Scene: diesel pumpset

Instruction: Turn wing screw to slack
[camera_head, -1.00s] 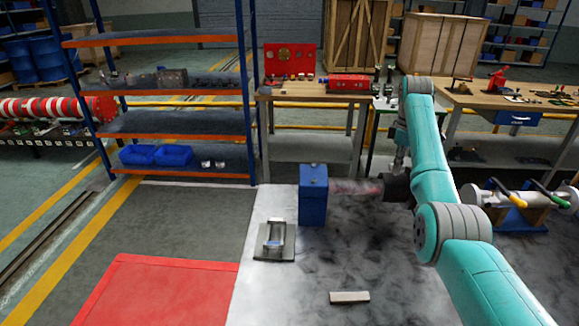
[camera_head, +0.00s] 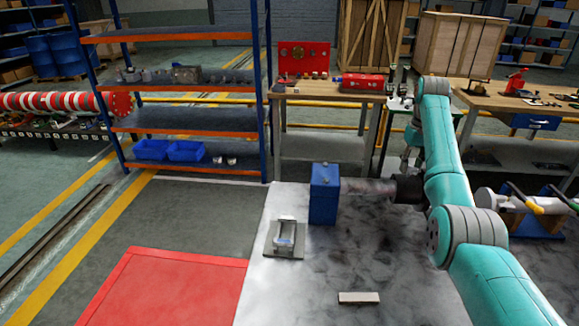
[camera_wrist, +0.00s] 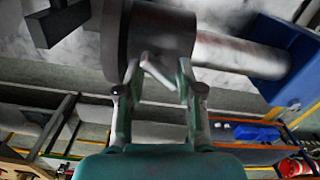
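The wing screw (camera_wrist: 158,72) shows in the wrist view as a small, tilted grey piece on the edge of a dark round collar (camera_wrist: 160,30). My gripper (camera_wrist: 158,80) has its two fingers apart, one on each side of the wing screw. I cannot tell whether either fingertip touches it. In the head view my gripper (camera_head: 411,150) points down just above the dark collar (camera_head: 408,189), which sits on a shaft (camera_head: 365,187) from a blue block (camera_head: 324,194). The wing screw cannot be made out in the head view.
A small grey bracket (camera_head: 285,238) and a pale flat bar (camera_head: 359,298) lie on the grey bed. A red panel (camera_head: 165,290) is at front left. A blue and orange shelf (camera_head: 190,120) and a workbench (camera_head: 325,92) stand behind.

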